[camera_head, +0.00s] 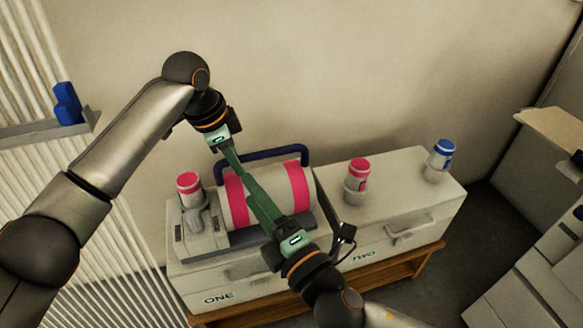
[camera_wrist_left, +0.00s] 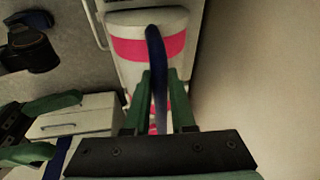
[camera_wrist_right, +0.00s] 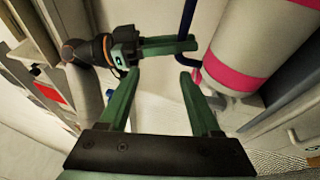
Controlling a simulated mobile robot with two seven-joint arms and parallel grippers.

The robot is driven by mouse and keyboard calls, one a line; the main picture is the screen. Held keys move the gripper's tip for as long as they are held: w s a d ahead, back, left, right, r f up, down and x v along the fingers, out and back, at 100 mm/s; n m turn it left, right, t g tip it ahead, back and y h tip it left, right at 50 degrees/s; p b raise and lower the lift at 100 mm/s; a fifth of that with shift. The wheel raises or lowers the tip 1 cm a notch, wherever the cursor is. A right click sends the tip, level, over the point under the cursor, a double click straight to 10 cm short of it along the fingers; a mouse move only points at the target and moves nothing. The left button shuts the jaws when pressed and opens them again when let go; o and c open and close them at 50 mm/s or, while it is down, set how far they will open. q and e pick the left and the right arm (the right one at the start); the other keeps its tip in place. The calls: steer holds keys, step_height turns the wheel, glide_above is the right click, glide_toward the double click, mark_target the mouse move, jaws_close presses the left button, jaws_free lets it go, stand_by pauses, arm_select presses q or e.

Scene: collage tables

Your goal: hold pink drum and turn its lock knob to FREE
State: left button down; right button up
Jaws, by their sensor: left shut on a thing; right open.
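The drum (camera_head: 268,200) is pale with two pink bands and lies in a cradle on the cabinet top; it also shows in the right wrist view (camera_wrist_right: 262,40). A blue bar handle (camera_head: 278,153) rises behind it. My left gripper (camera_head: 236,163) is shut on that blue bar, which runs between its fingers in the left wrist view (camera_wrist_left: 157,50). A grey knob-like part (camera_head: 197,219) stands on the base left of the drum; its markings are too small to read. My right gripper (camera_head: 250,186) is open and empty, its fingers crossing in front of the drum in the head view.
A pink-capped jar (camera_head: 189,184) is behind the knob-like part. Another pink-capped jar (camera_head: 357,172) and a blue-capped jar (camera_head: 440,156) stand to the right. Drawers marked ONE and TWO face front. The wall is close behind. The cabinet top between the right-hand jars is clear.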

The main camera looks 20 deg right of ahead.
mark_target(196, 222)
steer(key=s+d+r+m+t+y, duration=0.1)
steer(key=s+d+r+m+y, duration=0.1)
steer(key=r+m, duration=0.3)
steer(key=s+d+r+m+y, duration=0.2)
steer(key=s+r+m+y, duration=0.2)
steer(key=r+m, duration=0.2)
steer(key=shift+s+t+y, duration=0.3)
steer(key=shift+s+t, duration=0.05)
steer(key=shift+t, duration=0.05)
steer(key=w+a+f+n+g+h, duration=0.1)
steer(key=w+a+f+n+h, duration=0.2)
steer(key=w+a+f+n, duration=0.4)
steer(key=w+a+f+n+g+h, duration=0.2)
steer(key=a+f+n, duration=0.3)
steer(key=n, duration=0.5)
steer(key=s+a+f+n+h, duration=0.1)
steer(key=s+f+n+h, duration=0.3)
steer(key=f+n, duration=0.65)
steer(key=shift+y, duration=0.5)
steer(key=x, duration=1)
steer(key=shift+w+a+r, duration=0.25)
steer(key=shift+w, duration=0.05)
